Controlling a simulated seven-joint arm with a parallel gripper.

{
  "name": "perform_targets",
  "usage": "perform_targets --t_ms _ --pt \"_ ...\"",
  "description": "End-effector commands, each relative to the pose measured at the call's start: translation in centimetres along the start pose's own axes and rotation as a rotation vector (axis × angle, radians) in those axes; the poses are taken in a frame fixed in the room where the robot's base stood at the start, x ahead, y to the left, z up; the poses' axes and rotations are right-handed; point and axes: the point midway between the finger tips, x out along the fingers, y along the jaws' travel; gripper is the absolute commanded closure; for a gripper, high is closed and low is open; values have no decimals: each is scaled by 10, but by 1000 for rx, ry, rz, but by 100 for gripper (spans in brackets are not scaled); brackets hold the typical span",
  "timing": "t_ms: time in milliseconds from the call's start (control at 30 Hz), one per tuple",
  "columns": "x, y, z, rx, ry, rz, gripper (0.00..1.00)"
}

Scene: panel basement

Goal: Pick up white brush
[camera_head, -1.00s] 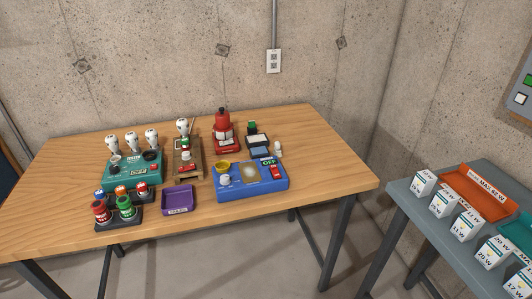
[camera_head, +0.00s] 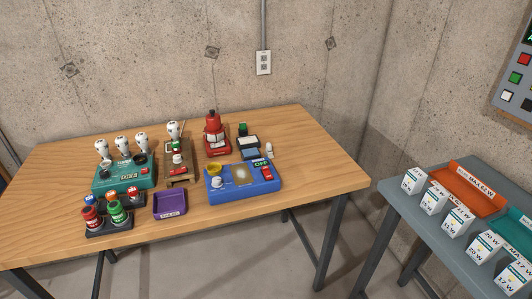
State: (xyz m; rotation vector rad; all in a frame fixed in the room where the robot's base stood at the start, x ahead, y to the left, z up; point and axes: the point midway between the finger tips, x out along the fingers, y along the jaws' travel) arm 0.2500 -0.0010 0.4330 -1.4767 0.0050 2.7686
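I cannot make out a clear white brush in the head view. A small upright white object (camera_head: 268,149) stands on the wooden table (camera_head: 300,155), right of a dark pad (camera_head: 249,143). It is too small to tell whether it is a brush. A white knob-like piece (camera_head: 217,181) sits at the left of a blue box (camera_head: 262,187) with a red switch marked OFF. My gripper is not in view.
A teal box (camera_head: 125,180) with several white bulbs is at left. Red and green jars (camera_head: 114,212), a purple tray (camera_head: 170,204), a wooden stand (camera_head: 178,171) and a red device (camera_head: 214,138) are nearby. A grey table (camera_head: 415,225) holds boxes. The wooden table's right side is clear.

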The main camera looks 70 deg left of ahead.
Motion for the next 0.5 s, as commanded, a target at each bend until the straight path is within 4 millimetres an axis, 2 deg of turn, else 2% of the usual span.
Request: perform_targets --t_ms 500 --pt "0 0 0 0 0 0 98"
